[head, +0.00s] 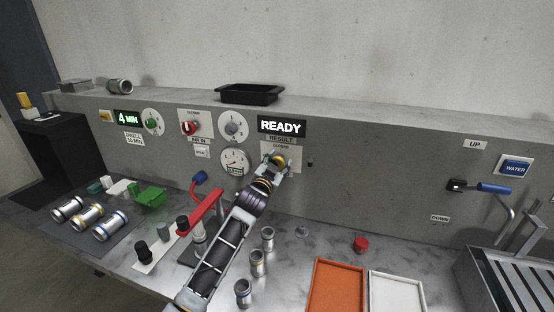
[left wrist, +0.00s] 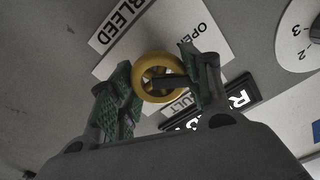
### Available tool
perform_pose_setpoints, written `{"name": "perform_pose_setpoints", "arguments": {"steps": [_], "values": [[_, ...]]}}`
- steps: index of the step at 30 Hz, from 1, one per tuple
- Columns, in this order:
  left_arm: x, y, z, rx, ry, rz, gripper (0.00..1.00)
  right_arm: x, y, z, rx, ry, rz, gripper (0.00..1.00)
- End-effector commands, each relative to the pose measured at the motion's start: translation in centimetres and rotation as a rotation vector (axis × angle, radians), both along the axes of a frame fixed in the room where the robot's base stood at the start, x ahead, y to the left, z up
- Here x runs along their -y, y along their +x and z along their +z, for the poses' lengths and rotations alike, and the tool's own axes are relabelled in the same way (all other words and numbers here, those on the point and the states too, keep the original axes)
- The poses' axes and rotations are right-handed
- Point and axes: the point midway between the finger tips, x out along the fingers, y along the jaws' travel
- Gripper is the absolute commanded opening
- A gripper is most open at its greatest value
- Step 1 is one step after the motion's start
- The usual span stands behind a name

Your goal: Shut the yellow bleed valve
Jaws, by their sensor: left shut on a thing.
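The yellow bleed valve (head: 277,159) is a round handwheel on a white plate (head: 296,158) on the grey panel, below the READY display. In the left wrist view the yellow wheel (left wrist: 158,77) sits between the green-padded fingers, near the BLEED label (left wrist: 122,22) and the word OPEN. My left gripper (head: 274,166) is shut on the wheel; it also shows in the left wrist view (left wrist: 160,88). The fingers hide part of the wheel and the plate. My right gripper is not in view.
The READY display (head: 282,127) is just above the valve, with dials (head: 233,126) to its left. Orange (head: 311,291) and white trays (head: 371,290) lie at the front.

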Motion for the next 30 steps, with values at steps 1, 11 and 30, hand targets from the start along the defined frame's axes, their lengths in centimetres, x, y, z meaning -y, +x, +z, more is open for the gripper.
{"name": "perform_pose_setpoints", "arguments": {"steps": [1,11,30], "values": [[0.0,0.0,0.3,0.011,0.037,0.000,0.24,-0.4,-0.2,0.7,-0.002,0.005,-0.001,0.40],[0.1,0.0,0.3,0.101,0.312,-0.001,0.24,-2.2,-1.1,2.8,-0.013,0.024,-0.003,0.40],[0.3,-0.1,0.0,0.266,0.818,-0.001,0.24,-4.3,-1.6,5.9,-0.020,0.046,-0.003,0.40]]}}
